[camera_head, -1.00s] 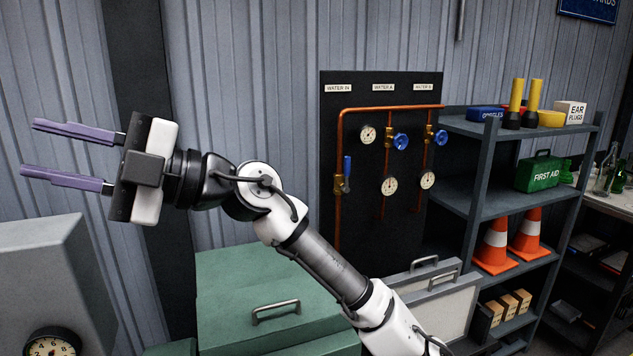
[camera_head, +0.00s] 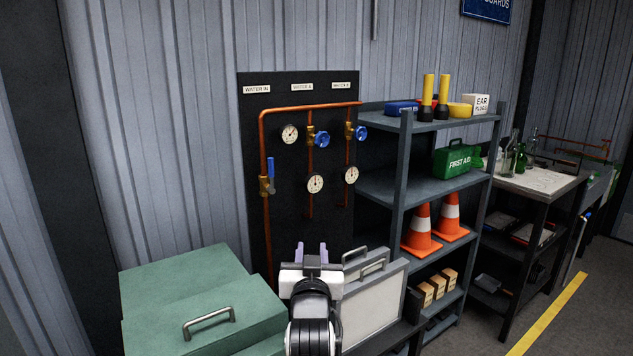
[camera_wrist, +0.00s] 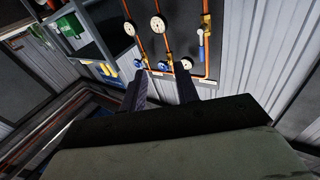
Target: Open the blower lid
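No label marks the blower, so I cannot tell for sure which lid is meant. A green metal box (camera_head: 190,277) with a bar handle (camera_head: 208,324) on its front part is at lower left in the head view. A grey-white case or panel (camera_head: 374,308) with metal handles (camera_head: 366,259) stands to its right. Both look closed. My gripper (camera_head: 312,251) is between them in the picture, its purple fingers apart and pointing at the wall. In the wrist view my gripper (camera_wrist: 160,88) shows nothing between its fingers. My wrist hides part of the green box's right side.
A black board (camera_head: 285,215) with copper pipes, gauges and blue valves (camera_head: 321,139) is on the wall ahead. A grey shelf (camera_head: 428,189) with cones (camera_head: 421,232) and a first aid box (camera_head: 457,160) stands right. Open floor (camera_head: 580,310) lies at far right.

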